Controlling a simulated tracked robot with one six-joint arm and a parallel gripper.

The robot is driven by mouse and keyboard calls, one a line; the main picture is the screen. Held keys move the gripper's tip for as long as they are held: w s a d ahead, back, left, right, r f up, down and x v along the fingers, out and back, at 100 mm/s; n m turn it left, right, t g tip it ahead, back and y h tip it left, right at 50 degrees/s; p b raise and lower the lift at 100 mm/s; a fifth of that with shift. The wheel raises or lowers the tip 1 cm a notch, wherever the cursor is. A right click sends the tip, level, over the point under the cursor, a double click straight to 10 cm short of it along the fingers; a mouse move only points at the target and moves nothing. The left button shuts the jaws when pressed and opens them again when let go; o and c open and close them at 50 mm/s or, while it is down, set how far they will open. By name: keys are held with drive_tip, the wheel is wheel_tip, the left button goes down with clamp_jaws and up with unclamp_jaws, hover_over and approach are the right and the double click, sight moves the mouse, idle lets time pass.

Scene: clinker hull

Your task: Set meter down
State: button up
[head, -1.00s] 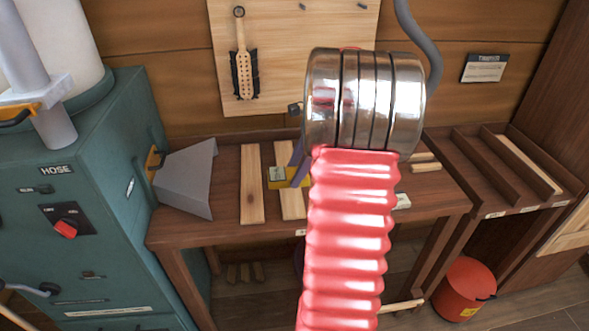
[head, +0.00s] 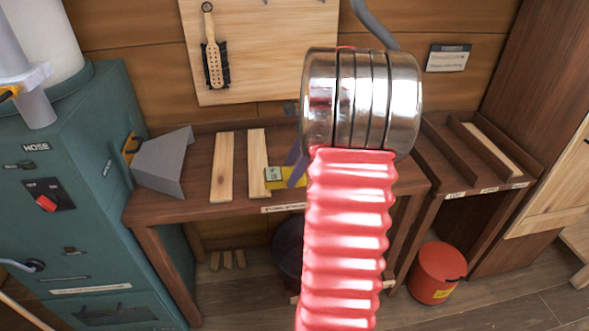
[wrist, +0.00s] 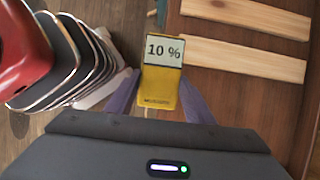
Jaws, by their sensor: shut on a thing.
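The meter is a small yellow box (wrist: 158,85) with a pale screen reading 10 %. In the wrist view it sits between the two purple fingers of my gripper (wrist: 158,97), which is shut on it. In the head view the yellow meter (head: 288,179) shows over the brown bench (head: 200,201), right of two pale wooden strips, with a purple finger beside it. My arm hides part of the gripper there. I cannot tell whether the meter touches the bench top.
Two wooden strips (head: 222,166) (head: 258,163) lie on the bench. A grey hood (head: 163,162) on the teal machine (head: 85,190) stands at the bench's left end. A slotted rack (head: 478,160) is at right, with a red bucket (head: 436,272) on the floor below.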

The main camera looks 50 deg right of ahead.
drive_tip(key=shift+s+a+f, duration=0.1)
drive_tip(key=shift+s+a, duration=0.1)
drive_tip(key=shift+a, duration=0.05)
drive_tip(key=w+a+f+n+g+h, duration=0.1)
drive_tip(key=w+a+f+n+g, duration=0.1)
drive_tip(key=w+a+f+n, duration=0.2)
drive_tip(key=w+a+f+n+g+h, duration=0.1)
drive_tip(key=w+a+f+n+g, duration=0.2)
drive_tip(key=a+f+n, duration=0.7)
drive_tip(key=w+a+f+n+g+h, duration=0.1)
drive_tip(key=w+a+f+n, duration=0.5)
drive_tip(key=a+n, duration=0.6)
drive_tip(key=a+f+g, duration=0.1)
drive_tip(key=a+f, duration=0.1)
drive_tip(key=a, duration=0.8)
drive_tip(key=shift+a+g+h, duration=0.2)
drive_tip(key=shift+g+h, duration=0.1)
drive_tip(key=shift+a, duration=0.15)
